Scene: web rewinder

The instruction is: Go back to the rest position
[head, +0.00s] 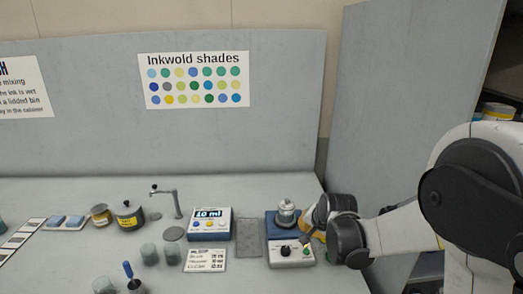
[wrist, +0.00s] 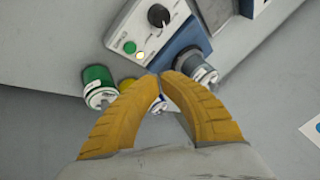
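My gripper (wrist: 158,76) shows in the wrist view with its two yellow fingers curved in and their tips almost touching. I see nothing held between the tips. In the head view my gripper (head: 309,234) is at the right of the bench, right beside a blue-and-white device (head: 291,257). The arm reaches in from the right edge. A jar with a grey lid (head: 286,213) stands on the device's blue part. In the wrist view the device's panel (wrist: 143,32) has a black knob, a green button and a lit yellow lamp.
A grey partition (head: 410,100) rises behind the arm.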

